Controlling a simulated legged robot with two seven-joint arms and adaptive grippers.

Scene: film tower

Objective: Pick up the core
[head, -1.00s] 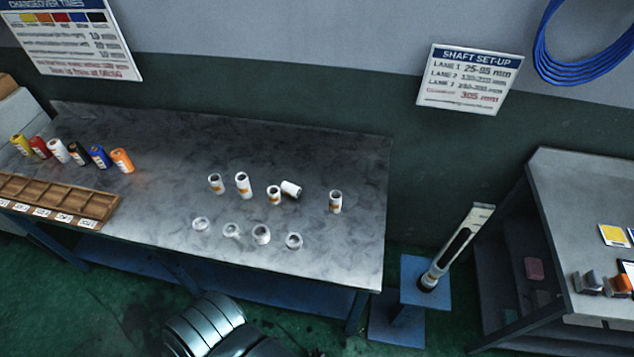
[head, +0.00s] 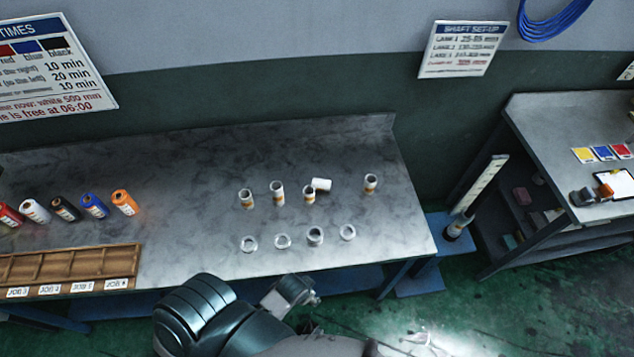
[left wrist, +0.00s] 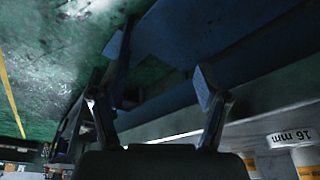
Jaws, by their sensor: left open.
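Several white tubular cores with brown bands stand on the metal bench (head: 190,160) in the head view, such as the left one (head: 246,199), a taller one (head: 277,193) and the right one (head: 370,184). One white core (head: 321,185) lies on its side against a standing one (head: 309,194). Several short pale rings (head: 282,241) sit in a row nearer the front edge. My left gripper (left wrist: 155,95) is open and empty in the left wrist view, below the bench-top level. A white piece marked "16 mm" (left wrist: 290,138) shows there at lower right. My right gripper is out of view.
Another table (head: 560,120) stands farther right.

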